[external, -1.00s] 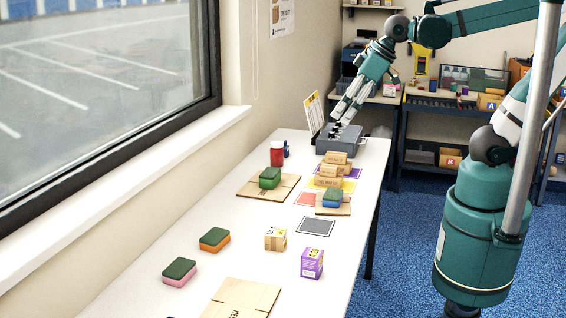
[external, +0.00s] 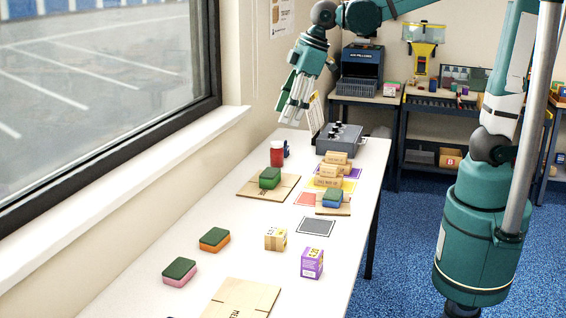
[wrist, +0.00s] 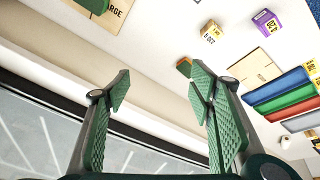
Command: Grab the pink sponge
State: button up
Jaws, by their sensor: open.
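The pink sponge (external: 179,280) has a dark green top and lies flat on the white table at the near left in the external view. I cannot make it out in the wrist view; a finger may hide it. My gripper (external: 291,114) is open and empty above the far end of the table, well beyond the pink sponge and high over the tabletop. Its two green-padded fingers stand apart in the wrist view (wrist: 158,82).
An orange sponge (external: 214,243) with a green top lies just beyond the pink one. The window wall (external: 195,160) runs along the left.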

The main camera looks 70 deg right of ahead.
jog(key=w+a+f+n+g, duration=0.1)
jog(key=w+a+f+n, duration=0.2)
jog(key=w+a, duration=0.45)
jog(key=n+g+h, duration=0.1)
jog(key=n+g, duration=0.2)
jog(key=n, duration=0.4)
send_over(178, 267)
notch_tip(178, 267, down, 23)
jog(key=shift+f, duration=0.1)
jog(key=shift+s+a+f, duration=0.1)
jog(key=shift+a+f, duration=0.05)
jog(key=shift+f, duration=0.1)
jog(key=shift+f, duration=1.2)
jog(key=shift+f, duration=0.1)
